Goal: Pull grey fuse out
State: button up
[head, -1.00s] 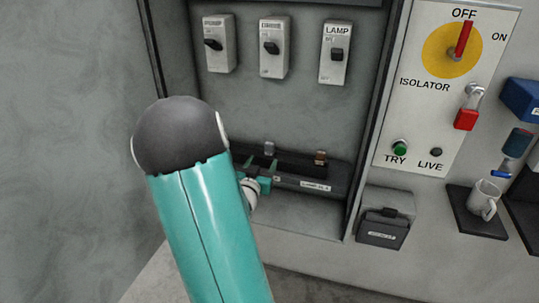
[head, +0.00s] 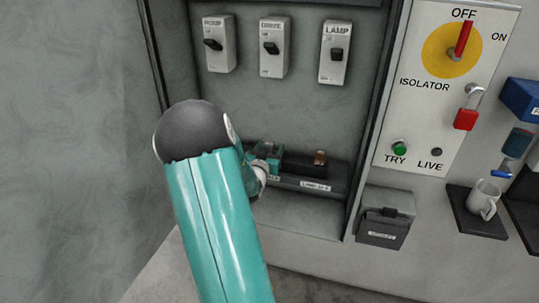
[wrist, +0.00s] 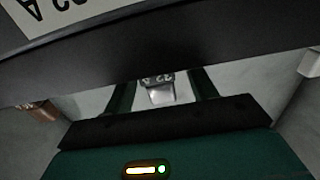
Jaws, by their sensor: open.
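The grey fuse (wrist: 160,93) shows in the wrist view as a small pale block with a marking, in front of the dark fuse holder. My gripper (wrist: 163,84) is open, with one teal finger on each side of the fuse. I cannot tell whether either finger touches it. In the head view, my gripper (head: 268,150) is at the middle of the fuse holder (head: 318,185), inside the cabinet recess. My arm and gripper largely hide the grey fuse there.
A copper-coloured fuse (head: 320,157) stands to the right on the holder. A pale block (wrist: 311,63) shows at the wrist view's right edge. Three switches (head: 271,48) are on the wall above. The cabinet's right edge separates the recess from the isolator panel (head: 440,110).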

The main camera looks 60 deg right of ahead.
jog(key=c, duration=1.2)
grip_shut()
jog(key=shift+r, duration=0.7)
jog(key=shift+r, duration=4.5)
